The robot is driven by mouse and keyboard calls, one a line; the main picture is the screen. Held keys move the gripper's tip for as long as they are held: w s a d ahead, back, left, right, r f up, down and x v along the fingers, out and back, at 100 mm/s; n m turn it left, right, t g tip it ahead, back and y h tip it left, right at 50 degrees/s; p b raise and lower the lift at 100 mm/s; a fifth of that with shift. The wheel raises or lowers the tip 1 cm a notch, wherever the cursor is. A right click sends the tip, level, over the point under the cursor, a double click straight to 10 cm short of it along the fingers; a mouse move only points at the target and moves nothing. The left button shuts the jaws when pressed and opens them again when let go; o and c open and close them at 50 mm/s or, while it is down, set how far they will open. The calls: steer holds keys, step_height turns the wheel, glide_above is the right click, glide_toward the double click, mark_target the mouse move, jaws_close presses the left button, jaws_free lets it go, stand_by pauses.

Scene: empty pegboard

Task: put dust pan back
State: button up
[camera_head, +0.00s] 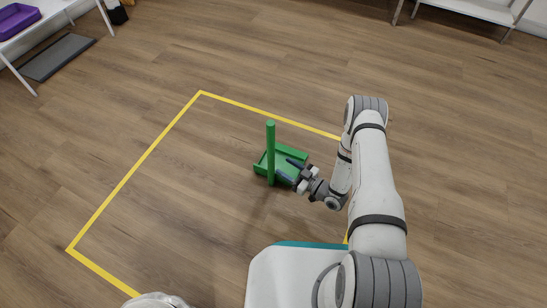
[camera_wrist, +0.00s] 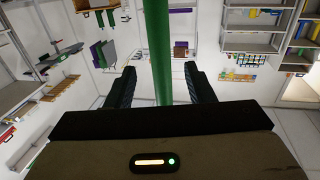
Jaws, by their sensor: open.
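The green dust pan (camera_head: 287,155) stands on the wood floor inside a yellow-lined area in the head view. Its long green handle (camera_head: 271,142) rises upright from it. My gripper (camera_head: 284,169) is open, low over the pan and beside the lower handle, pointing left. In the wrist view the handle (camera_wrist: 159,45) runs down between my two spread fingers, with space on both sides. I cannot tell how deep it sits between them. The handle's lower part is hidden behind the gripper body there.
Yellow tape (camera_head: 133,179) marks the floor area around the pan. A white table with a purple tray (camera_head: 17,20) and a grey mat (camera_head: 58,57) are at the upper left. A white shelf (camera_head: 478,9) is at the upper right. The floor around the pan is clear.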

steer(key=p+v, duration=0.1)
steer(key=v, duration=0.4)
steer(key=w+d+r+h, duration=0.5)
steer(key=w+r+h, duration=0.3)
steer(key=w, duration=0.4)
steer(key=d+r+m+g+h, duration=0.1)
steer(key=d+r+m+h, duration=0.2)
steer(key=r, duration=0.5)
steer(key=d+r+m+g+h, duration=0.15)
steer(key=d+r, duration=0.25)
steer(key=r, duration=0.5)
steer(key=s+d+r+m+g+h, duration=0.3)
steer(key=s+r+m+h, duration=0.1)
steer(key=s+r, duration=0.95)
steer(key=s+a+r+m+g, duration=0.1)
steer(key=s+a+r, duration=0.1)
steer(key=s, duration=0.6)
steer(key=s+a+r+m+g+y, duration=0.1)
steer(key=s+a+r+m+g, duration=0.1)
steer(key=s, duration=0.7)
steer(key=shift+s+a+r, duration=0.2)
steer(key=shift+a+r, duration=0.15)
steer(key=shift+r, duration=0.2)
